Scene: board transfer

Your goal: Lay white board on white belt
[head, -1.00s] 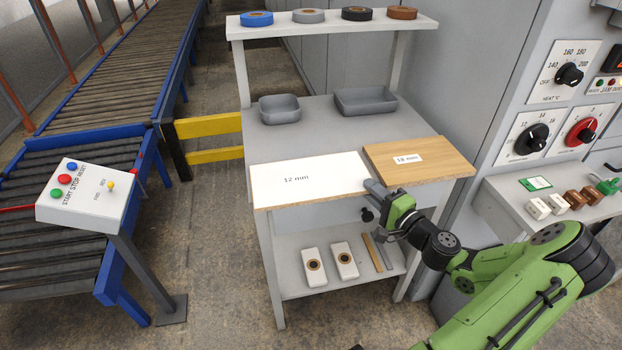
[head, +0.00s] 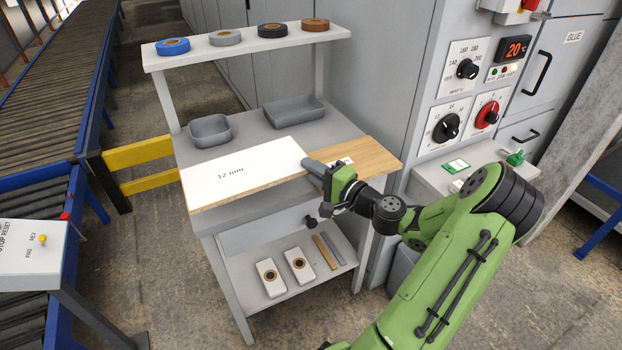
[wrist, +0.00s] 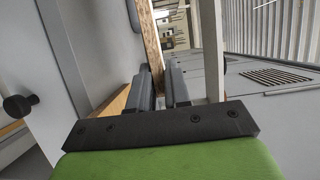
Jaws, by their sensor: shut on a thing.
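The white board (head: 245,172), marked 12 mm, lies flat at the left of the grey workbench (head: 250,133), its bare chipboard edge facing front. I cannot tell whether it touches the bench top. My gripper (head: 318,170) is shut on its right edge, near the front corner. In the wrist view the chipboard edge of the white board (wrist: 151,42) runs between the fingers of my gripper (wrist: 162,82). The fingers partly cover the brown board (head: 368,158) to the right. No white belt can be made out; the conveyor at the left has dark rollers.
The roller conveyor (head: 62,65) with blue frame, a yellow barrier (head: 140,152) and a control box (head: 28,250) stand left. The bench's upper shelf (head: 240,48) holds tape rolls; two grey bins sit below it. A machine cabinet (head: 465,100) stands right. Open floor lies in front.

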